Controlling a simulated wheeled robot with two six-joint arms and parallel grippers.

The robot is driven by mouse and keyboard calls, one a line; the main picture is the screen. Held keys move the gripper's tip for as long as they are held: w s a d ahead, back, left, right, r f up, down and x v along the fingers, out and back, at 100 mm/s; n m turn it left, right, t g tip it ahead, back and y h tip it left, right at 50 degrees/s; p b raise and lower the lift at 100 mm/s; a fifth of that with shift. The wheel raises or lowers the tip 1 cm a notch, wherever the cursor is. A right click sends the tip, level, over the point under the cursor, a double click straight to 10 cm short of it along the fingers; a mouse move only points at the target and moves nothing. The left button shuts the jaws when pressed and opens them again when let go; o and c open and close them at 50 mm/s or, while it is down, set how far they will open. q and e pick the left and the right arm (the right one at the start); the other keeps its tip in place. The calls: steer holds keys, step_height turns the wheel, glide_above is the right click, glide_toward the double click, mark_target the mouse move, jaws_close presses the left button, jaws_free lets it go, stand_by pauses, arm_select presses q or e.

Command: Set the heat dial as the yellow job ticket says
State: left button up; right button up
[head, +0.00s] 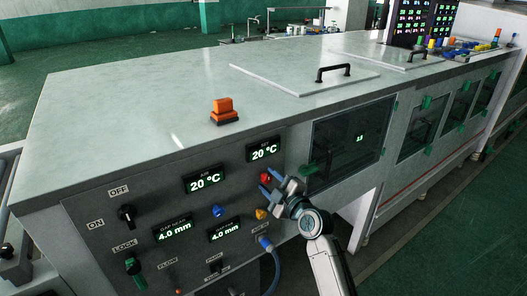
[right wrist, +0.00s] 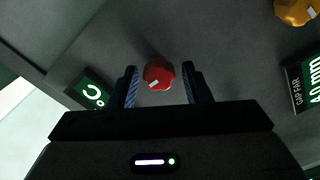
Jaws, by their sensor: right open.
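The red dial (head: 265,177) is on the dark control panel, under the SET display (head: 264,152), which reads 20 °C. My right gripper (head: 269,181) is at this dial, with its blue fingers spread. In the right wrist view the red dial (right wrist: 158,72) lies between the two open fingertips, with a visible gap on each side. A white mark shows on the dial's lower left edge there. The AIR display (head: 204,180) also reads 20 °C. No yellow job ticket shows in either view. My left gripper is not in view.
Blue (head: 218,211) and yellow (head: 261,213) knobs sit below, by gap displays (head: 172,230) reading 4.0 mm. An ON/OFF switch (head: 127,215) and green lock knob (head: 134,266) are at left. An orange block (head: 224,111) sits on the machine top. A blue cable plug (head: 265,243) is below my gripper.

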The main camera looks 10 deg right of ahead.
steer(key=shift+c, duration=0.2)
steer(key=c, duration=0.6)
steer(key=shift+n+b, duration=1.6)
steer(key=shift+b, duration=0.95)
steer(key=shift+n+b, duration=0.3)
steer(key=shift+b, duration=0.2)
steer(key=shift+n+b, duration=0.7)
steer(key=shift+b, duration=0.15)
